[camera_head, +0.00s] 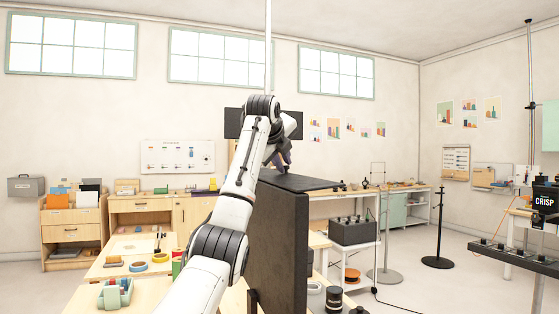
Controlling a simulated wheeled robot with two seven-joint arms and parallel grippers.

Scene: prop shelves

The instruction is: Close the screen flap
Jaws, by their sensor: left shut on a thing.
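A large dark screen (282,250) stands upright in front of me, just right of my left arm. My left arm reaches up across the middle of the view. My left gripper (282,166) is at the flap's far edge and appears shut on it; the fingertips are small and partly hidden. My right gripper is not in view.
A wooden bench (135,248) with tape rolls and a small green caddy (115,294) lies left. A dark box (352,231) sits on a white cart right of the screen. Thin stands (437,261) rise from the floor. Open floor shows at right.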

